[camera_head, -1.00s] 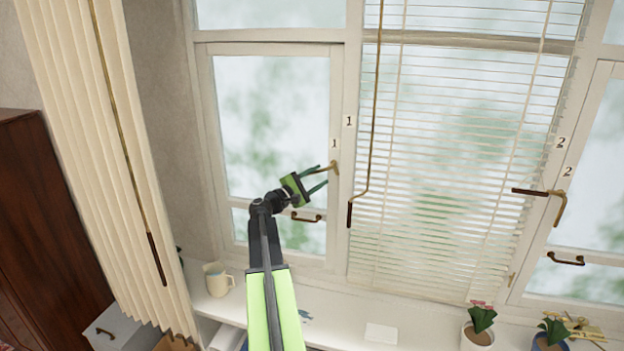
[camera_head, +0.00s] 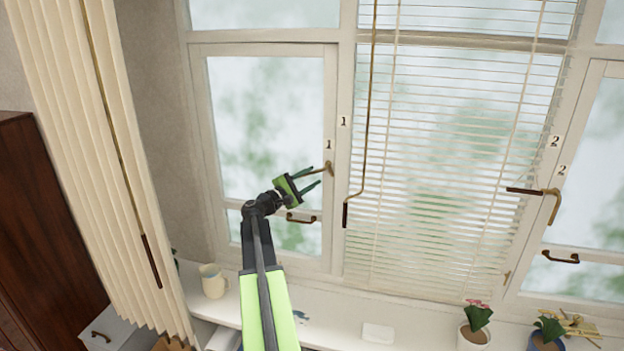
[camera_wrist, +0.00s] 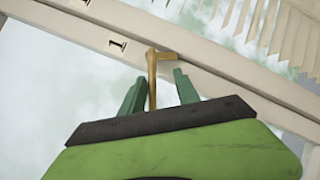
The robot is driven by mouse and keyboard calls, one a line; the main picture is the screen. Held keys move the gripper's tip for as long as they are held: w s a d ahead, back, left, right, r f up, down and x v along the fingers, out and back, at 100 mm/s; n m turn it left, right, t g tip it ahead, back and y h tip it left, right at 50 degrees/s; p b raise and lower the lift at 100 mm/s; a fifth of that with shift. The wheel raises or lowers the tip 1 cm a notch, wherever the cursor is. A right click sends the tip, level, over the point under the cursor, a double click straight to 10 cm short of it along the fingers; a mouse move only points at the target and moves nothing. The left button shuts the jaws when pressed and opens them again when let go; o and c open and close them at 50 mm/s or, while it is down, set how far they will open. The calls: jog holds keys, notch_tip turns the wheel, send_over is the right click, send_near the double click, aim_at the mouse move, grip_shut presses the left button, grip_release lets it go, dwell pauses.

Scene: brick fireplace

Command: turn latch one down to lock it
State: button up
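Latch one (camera_head: 329,168) is a brass lever on the left window's frame, below the label 1. Its arm sticks out to the left, roughly level, toward my gripper (camera_head: 316,176). My gripper is open, with its two green fingers spread at the latch. In the wrist view, the brass latch (camera_wrist: 152,66) passes down between the fingertips (camera_wrist: 158,78), with gaps on both sides. The lower end of its handle is hidden behind my gripper's body.
A brown pull handle (camera_head: 301,217) is on the window just below my gripper. A blind with a hanging crank rod (camera_head: 367,110) is to the right. Latch two (camera_head: 552,193) is on the far right window. A mug (camera_head: 213,281) and potted plants (camera_head: 474,331) stand on the sill.

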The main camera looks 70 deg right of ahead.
jog(key=r+v, duration=0.2)
jog(key=v, duration=1.7)
jog(key=shift+w+a+b, duration=0.2)
jog(key=shift+b, duration=0.15)
dwell(0.5)
jog(key=b+v, duration=0.2)
jog(key=v, duration=1.5)
jog(key=shift+w+a+r, duration=0.1)
jog(key=shift+w+a, duration=0.05)
